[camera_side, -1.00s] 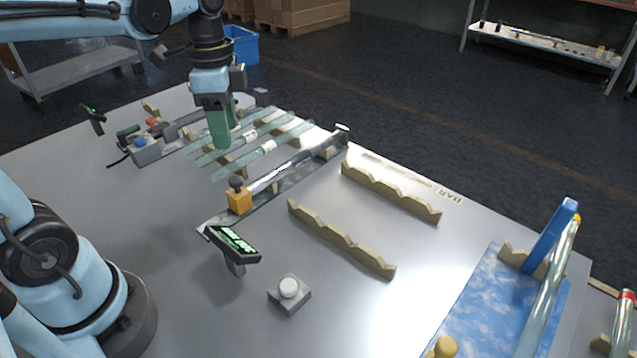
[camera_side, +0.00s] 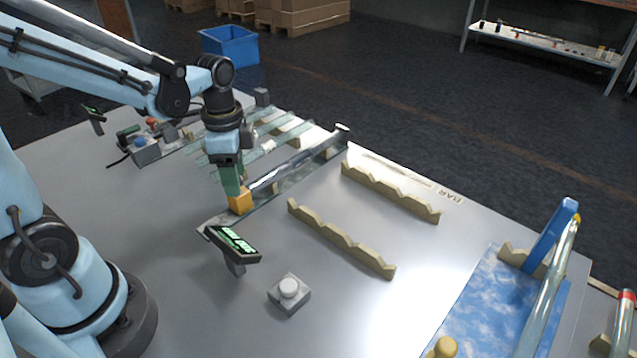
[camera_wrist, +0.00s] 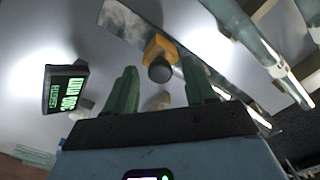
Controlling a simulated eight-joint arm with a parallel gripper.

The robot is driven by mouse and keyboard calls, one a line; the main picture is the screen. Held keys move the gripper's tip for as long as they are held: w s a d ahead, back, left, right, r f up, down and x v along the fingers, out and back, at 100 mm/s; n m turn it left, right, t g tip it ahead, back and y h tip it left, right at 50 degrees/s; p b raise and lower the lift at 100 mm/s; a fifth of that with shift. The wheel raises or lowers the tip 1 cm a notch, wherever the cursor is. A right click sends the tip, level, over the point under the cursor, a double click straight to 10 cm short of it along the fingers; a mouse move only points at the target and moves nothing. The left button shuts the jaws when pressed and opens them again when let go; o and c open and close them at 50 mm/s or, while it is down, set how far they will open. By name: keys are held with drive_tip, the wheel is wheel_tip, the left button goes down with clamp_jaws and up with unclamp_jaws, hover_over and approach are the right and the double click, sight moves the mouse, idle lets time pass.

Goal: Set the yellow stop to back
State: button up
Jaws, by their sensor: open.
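The yellow stop (camera_side: 240,201) is an orange-yellow block on a metal rail (camera_side: 290,178), near the rail's front end. In the wrist view the yellow stop (camera_wrist: 158,47) shows with its dark round knob (camera_wrist: 160,72) facing the camera. My gripper (camera_side: 231,190) is right at the stop in the side view and hides its knob. In the wrist view my gripper (camera_wrist: 163,85) is open, its two green fingers on either side of the knob, with nothing held. Whether a finger touches the knob cannot be told.
A display with green text (camera_side: 233,243) stands just in front of the rail; it also shows in the wrist view (camera_wrist: 66,89). Glass tubes (camera_side: 285,135) lie behind the rail.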

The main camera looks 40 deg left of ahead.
drive_tip(key=shift+c, duration=0.3)
clamp_jaws()
drive_tip(key=shift+s, duration=2.5)
drive_tip(key=shift+o, duration=0.3)
unclamp_jaws()
wheel_tip(320, 180, up, 12)
